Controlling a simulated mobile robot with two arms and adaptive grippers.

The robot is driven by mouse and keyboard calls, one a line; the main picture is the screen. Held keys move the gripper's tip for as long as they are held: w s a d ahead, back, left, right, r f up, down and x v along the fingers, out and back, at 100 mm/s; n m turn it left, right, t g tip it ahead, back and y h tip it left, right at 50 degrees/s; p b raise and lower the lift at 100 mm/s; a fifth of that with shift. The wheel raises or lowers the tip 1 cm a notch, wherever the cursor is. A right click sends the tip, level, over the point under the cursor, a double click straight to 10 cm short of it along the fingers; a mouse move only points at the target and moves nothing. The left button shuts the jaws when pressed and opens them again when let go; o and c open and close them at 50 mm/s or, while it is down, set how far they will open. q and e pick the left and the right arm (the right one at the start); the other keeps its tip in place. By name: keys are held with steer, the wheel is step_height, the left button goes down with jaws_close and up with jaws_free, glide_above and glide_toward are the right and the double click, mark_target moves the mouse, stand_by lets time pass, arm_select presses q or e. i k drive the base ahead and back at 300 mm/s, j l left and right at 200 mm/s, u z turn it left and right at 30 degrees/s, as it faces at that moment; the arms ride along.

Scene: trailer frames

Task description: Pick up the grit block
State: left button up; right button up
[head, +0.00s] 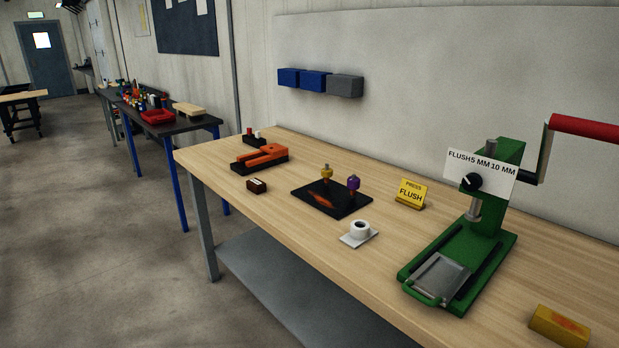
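No thing in the head view is plainly marked as the grit block. A yellow block (559,326) with an orange-red patch on its side lies at the near right end of the wooden workbench (300,240). A small dark brown block (257,185) with a pale top lies near the bench's left front edge. I cannot tell for certain which of these is the grit block. Nothing touches either one. Neither of my grippers is in view.
A green press (463,262) with a red handle stands left of the yellow block. A yellow sign (410,194), white cup (361,229), black mat (332,203) and orange tool (262,156) are on the bench. A black table (190,121) stands behind left. Floor at left is clear.

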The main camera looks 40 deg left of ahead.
mark_target(254, 184)
steer(key=j+z, duration=0.2)
steer(key=j, duration=0.45)
steer(key=i+j+z, duration=0.15)
steer(key=j, duration=0.5)
steer(key=k+j+z, duration=0.2)
steer(key=j, duration=0.4)
steer(key=j+z, duration=0.2)
steer(key=j, duration=0.45)
steer(key=j+z, duration=0.15)
steer(key=j, duration=0.5)
steer(key=k, duration=0.05)
